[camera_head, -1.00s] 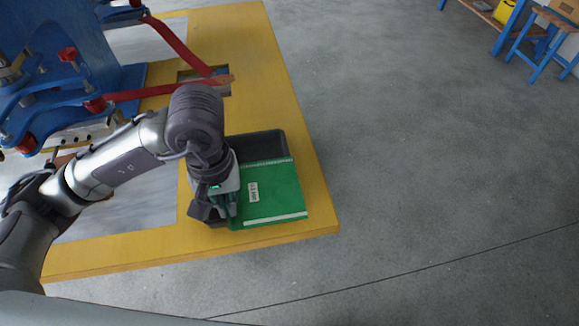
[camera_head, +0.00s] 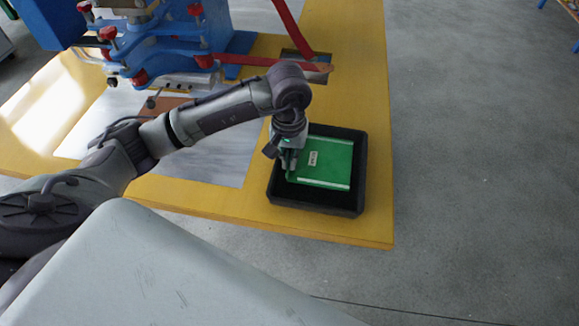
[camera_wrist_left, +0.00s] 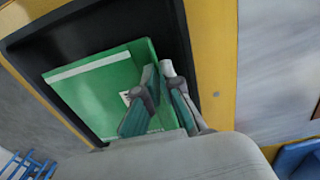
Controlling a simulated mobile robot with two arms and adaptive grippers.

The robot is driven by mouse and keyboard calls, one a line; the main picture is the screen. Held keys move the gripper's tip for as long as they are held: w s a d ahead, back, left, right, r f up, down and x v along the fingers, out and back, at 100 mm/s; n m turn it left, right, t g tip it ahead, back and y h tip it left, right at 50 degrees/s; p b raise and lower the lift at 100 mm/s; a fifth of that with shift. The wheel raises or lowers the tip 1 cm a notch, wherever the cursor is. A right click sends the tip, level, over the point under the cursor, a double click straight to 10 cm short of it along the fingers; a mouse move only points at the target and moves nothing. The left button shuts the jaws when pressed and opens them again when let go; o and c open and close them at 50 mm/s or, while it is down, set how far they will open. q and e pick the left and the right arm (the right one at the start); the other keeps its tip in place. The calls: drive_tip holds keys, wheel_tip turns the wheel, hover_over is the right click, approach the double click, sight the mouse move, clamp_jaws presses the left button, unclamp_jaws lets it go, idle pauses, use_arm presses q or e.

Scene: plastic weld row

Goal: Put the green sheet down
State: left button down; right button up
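My left gripper (camera_head: 290,166) is at the sheet's left edge. In the left wrist view its fingertips (camera_wrist_left: 159,70) are close together, one on each side of that edge, and look shut on it. The grip point is partly hidden by the fingers. My right gripper is not in view.
The tray stands on a yellow table (camera_head: 376,190) near its front right corner. A blue machine with red handles (camera_head: 165,45) stands at the back left. A red bar (camera_head: 285,63) reaches toward the table behind the tray. Grey floor to the right is clear.

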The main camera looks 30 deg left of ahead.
use_arm(q)
wheel_tip(320, 180, down, 4)
drive_tip(key=shift+r, duration=0.25)
drive_tip(key=shift+f, duration=0.1)
drive_tip(key=shift+f, duration=0.1)
drive_tip(key=shift+f, duration=0.1)
drive_tip(key=c, duration=1.7)
unclamp_jaws()
drive_tip(key=shift+o, duration=0.5)
